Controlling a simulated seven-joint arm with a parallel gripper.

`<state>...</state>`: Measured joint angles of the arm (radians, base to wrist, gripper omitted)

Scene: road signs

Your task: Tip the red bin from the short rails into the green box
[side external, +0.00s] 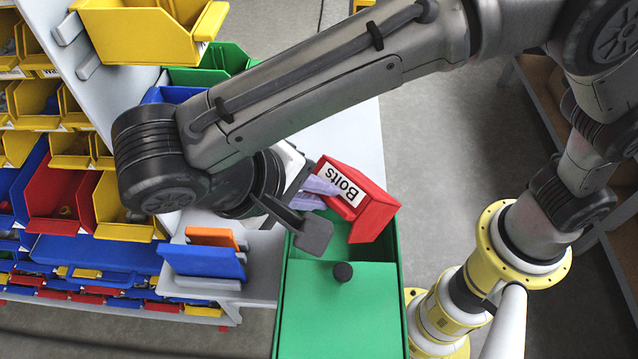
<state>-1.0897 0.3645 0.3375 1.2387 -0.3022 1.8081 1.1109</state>
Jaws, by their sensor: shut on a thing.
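The red bin (373,213) carries a white label reading "Bolts" and is tilted, with its label side turned up and to the left. My gripper (318,192) is shut on the bin's label side, with pale purple fingers partly hidden by the wrist. The bin is over the far end of the green box (398,290); I cannot tell whether they touch. The green box has a flat green panel (335,320) with a dark round knob (342,272) across its near part. Its far part looks open, partly covered by the bin and gripper. The bin's inside is hidden.
A blue bin (203,262) and an orange piece (212,237) sit by grey rails (205,285) left of the green box. Shelves of yellow, red and blue bins fill the left. A yellow bin (150,32) is at the top. Grey floor lies right of the green box.

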